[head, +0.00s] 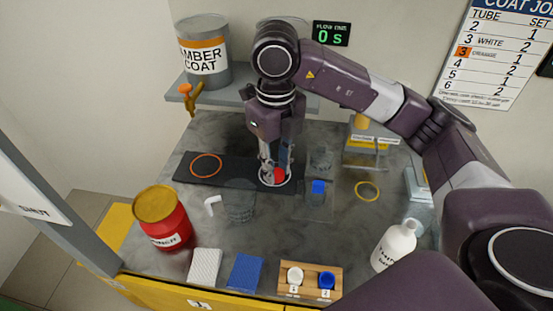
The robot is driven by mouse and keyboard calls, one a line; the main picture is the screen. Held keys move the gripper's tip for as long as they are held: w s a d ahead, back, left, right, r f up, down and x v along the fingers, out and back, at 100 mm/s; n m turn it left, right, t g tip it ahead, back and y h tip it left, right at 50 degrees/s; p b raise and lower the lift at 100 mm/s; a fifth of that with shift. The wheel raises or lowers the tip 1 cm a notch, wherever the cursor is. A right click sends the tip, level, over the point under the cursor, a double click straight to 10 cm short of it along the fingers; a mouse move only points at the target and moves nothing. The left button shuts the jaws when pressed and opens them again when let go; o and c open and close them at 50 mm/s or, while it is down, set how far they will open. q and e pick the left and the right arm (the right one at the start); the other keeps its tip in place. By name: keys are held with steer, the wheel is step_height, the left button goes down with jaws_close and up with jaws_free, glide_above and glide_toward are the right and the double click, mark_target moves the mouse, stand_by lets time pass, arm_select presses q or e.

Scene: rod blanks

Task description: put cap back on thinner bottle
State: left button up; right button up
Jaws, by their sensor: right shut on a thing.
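The thinner bottle (395,247) is a white bottle standing upright at the front right of the grey bench. Its neck is bare, with no coloured cap on it. A small red thing (280,176), which looks like the cap, is at the fingertips of my right gripper (271,174). The gripper points down over the white ring on the black mat (228,179) and is shut on the red thing. The fingers hide part of it, and I cannot tell whether it touches the mat. My left gripper is not in view.
A red drum with a yellow lid (165,222) stands front left. A clear beaker (238,208) and a blue-topped container (317,193) flank the front of the mat. A wooden rack (310,279) holds white and blue cups. A yellow ring (367,191) marks open bench.

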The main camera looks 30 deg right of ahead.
steer(key=n, duration=0.3)
steer(key=s+n, duration=0.1)
steer(key=n, duration=0.1)
steer(key=shift+a+f, duration=0.25)
steer(key=s+a+f+n, duration=0.1)
steer(key=s+n, duration=0.2)
steer(key=n, duration=1.1)
steer(key=s+a+f+n, duration=0.1)
steer(key=s+n, duration=0.2)
steer(key=n, duration=1.1)
steer(key=shift+s+a+f, duration=0.25)
steer(key=shift+s+f, duration=0.05)
steer(key=shift+s, duration=0.05)
